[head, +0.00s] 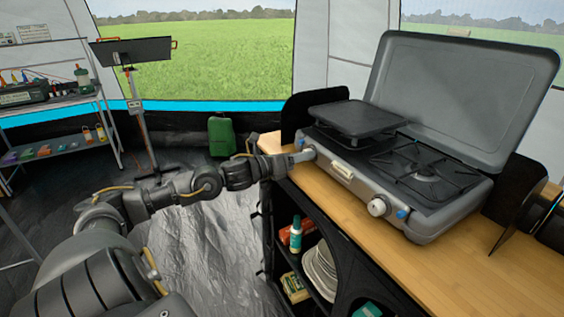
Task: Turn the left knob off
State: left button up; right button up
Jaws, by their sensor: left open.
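A grey two-burner camping stove (414,218) stands on the wooden counter with its lid (455,90) raised. Its left knob, at the front's left end, is mostly hidden by my left gripper (303,156); a small blue part (299,142) shows just above. My left arm reaches in from the left, and the open gripper's tips are at the left knob. I cannot tell whether they touch it. The right knob (377,207) is pale and in plain view, with a blue part beside it.
A black flat plate (355,119) covers the left burner; a black grate (427,172) covers the right one. Dark panels flank the stove. Shelves below the counter (470,262) hold plates (320,270) and a bottle (296,234). The counter's front strip is clear.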

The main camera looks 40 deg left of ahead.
pick_arm(q)
jog(key=v, duration=0.3)
jog(key=shift+f, duration=0.1)
jog(key=p+v, duration=0.2)
jog(key=v, duration=0.5)
jog(key=shift+p, duration=0.3)
pick_arm(e)
notch_tip(320, 180, down, 6)
jog(key=s, duration=0.2)
jog(key=shift+d+r, duration=0.2)
jog(key=shift+d, duration=0.15)
pick_arm(q)
jog(key=shift+d, duration=0.1)
jog(key=shift+w, duration=0.1)
